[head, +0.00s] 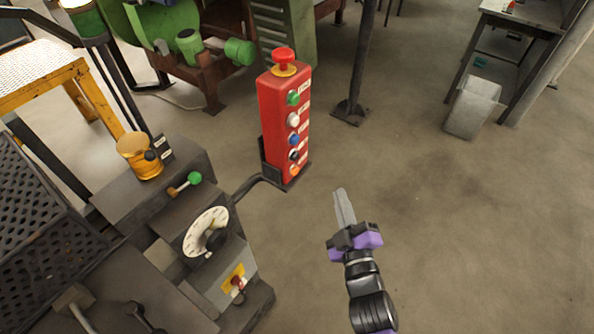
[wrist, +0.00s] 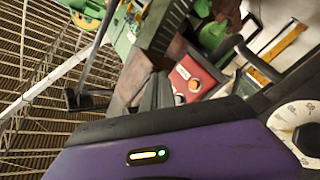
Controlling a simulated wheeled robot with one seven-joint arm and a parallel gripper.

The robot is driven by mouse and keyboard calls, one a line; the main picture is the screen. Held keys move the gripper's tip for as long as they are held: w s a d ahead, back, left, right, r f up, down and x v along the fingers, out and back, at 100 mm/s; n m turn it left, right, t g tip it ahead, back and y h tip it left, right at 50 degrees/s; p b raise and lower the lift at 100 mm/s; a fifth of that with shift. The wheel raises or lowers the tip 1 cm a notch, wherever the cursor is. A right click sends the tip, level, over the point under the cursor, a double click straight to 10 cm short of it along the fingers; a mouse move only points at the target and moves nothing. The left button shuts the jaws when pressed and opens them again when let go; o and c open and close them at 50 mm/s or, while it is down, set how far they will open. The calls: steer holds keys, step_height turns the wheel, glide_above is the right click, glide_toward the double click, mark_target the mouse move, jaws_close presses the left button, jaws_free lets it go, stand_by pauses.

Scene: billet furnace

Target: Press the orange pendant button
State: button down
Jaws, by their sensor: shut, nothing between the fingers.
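The red pendant box (head: 271,120) stands upright left of centre in the head view. A red mushroom knob sits on its top, and green, white, blue, black and orange buttons run down its face. The orange pendant button (head: 295,170) is the lowest. My gripper (head: 341,192) is shut and empty, to the right of the pendant's lower end and apart from it in the picture.
A grey machine console with a white dial (head: 205,232) and a green-knobbed lever (head: 194,178) is left of the pendant. A dark cable joins the console and the pendant's base. A post (head: 355,80) stands behind. The floor right of my gripper is clear.

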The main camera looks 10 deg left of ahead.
mark_target(294, 171)
steer(key=shift+a, duration=0.15)
steer(key=w+a+b, duration=0.3)
steer(key=a+b, duration=0.4)
steer(key=b, duration=0.3)
steer(key=shift+w+a, duration=0.2)
steer(key=shift+a, duration=0.2)
steer(key=shift+a, duration=0.1)
stand_by(1.5)
steer(key=shift+w+a+b, duration=0.15)
steer(key=shift+a+b, duration=0.15)
steer(key=shift+b, duration=0.1)
